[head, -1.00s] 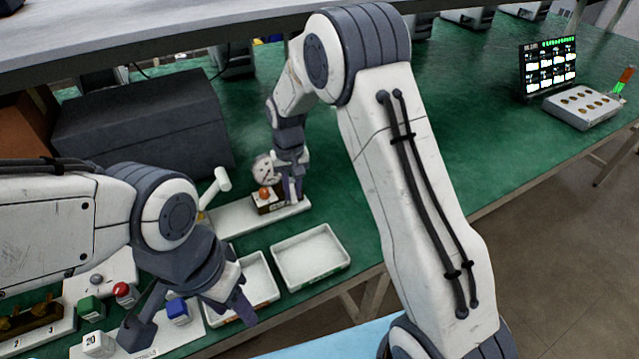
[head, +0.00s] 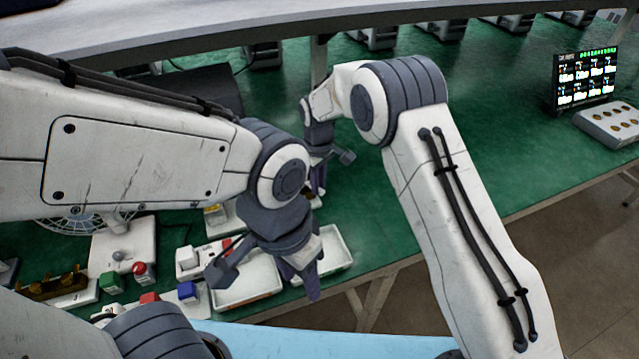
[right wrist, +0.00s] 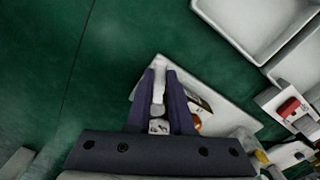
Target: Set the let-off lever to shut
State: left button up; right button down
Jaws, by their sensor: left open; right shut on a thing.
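The pump's white base board (right wrist: 222,106) shows in the right wrist view, with an orange knob (right wrist: 197,122) beside my fingers. My right gripper (right wrist: 160,75) is shut on a pale lever (right wrist: 158,88) that lies between its two fingers. I cannot read the lever's setting. In the head view my right gripper (head: 318,180) is at the far side of my left arm, and most of the pump is hidden there. My left gripper (head: 265,282) is open and empty, above the white trays and in front of the pump.
Two white trays (head: 240,296) lie near the table's front edge. A screen (head: 585,78) stands at the back right.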

jog(key=shift+w+r+n, duration=0.1)
jog(key=shift+w+n, duration=0.15)
jog(key=shift+n, duration=0.05)
jog(key=c, duration=0.8)
grip_release()
notch_tip(320, 180, up, 10)
jog(key=b, duration=0.1)
jog(key=shift+r, duration=0.2)
jog(key=shift+s, duration=0.15)
jog(key=s+d+r+m, duration=0.15)
jog(key=s+r, duration=0.25)
jog(key=s, duration=0.8)
jog(key=s+d+r+m, duration=0.1)
jog(key=s+d+r, duration=0.2)
jog(key=s, duration=0.9)
jog(key=s+d+f+m+y, duration=0.1)
jog(key=s+d, duration=0.3)
jog(key=s, duration=0.6)
jog(key=shift+d+f, duration=0.35)
jog(key=shift+f, duration=0.2)
